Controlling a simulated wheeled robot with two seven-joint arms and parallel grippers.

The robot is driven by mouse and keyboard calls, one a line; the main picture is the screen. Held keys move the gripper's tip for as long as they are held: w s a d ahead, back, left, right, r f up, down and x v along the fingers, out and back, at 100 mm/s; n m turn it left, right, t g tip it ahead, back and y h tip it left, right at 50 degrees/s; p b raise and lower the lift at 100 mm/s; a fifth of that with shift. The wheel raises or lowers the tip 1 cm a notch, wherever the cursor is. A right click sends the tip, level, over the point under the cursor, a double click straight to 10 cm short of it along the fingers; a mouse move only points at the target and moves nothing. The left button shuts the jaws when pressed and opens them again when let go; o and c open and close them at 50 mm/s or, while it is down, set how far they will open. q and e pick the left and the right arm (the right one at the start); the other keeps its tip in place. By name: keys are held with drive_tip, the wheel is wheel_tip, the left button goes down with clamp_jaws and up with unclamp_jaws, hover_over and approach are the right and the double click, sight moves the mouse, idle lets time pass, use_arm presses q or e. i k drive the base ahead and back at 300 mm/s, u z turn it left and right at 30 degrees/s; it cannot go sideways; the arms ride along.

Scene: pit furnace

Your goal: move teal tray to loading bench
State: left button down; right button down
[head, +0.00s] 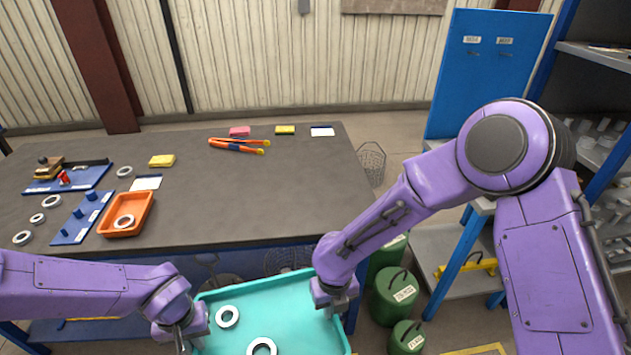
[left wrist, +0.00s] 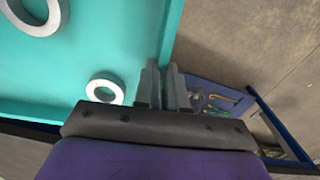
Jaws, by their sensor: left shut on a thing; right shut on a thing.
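The teal tray (head: 284,310) is at the bottom of the head view, in front of the bench's near edge, with two pale rings (head: 228,316) in it. My left gripper (head: 190,338) is shut on the tray's left wall. In the left wrist view, its fingers (left wrist: 165,85) pinch the tray's rim beside a ring (left wrist: 105,90). My right gripper (head: 336,302) is shut on the tray's right wall. The tray's front end is cut off by the head view's lower edge. The dark-topped bench (head: 270,190) lies beyond the tray.
On the bench's left are an orange tray (head: 130,222) with a ring, blue boards (head: 82,217) and loose rings. Orange-handled tongs (head: 238,146) lie near the back. The bench's middle and right are bare. Green canisters (head: 394,296) stand on the floor at right.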

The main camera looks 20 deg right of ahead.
sight(290, 196)
drive_tip(key=z, duration=0.3)
drive_tip(key=i, duration=1.5)
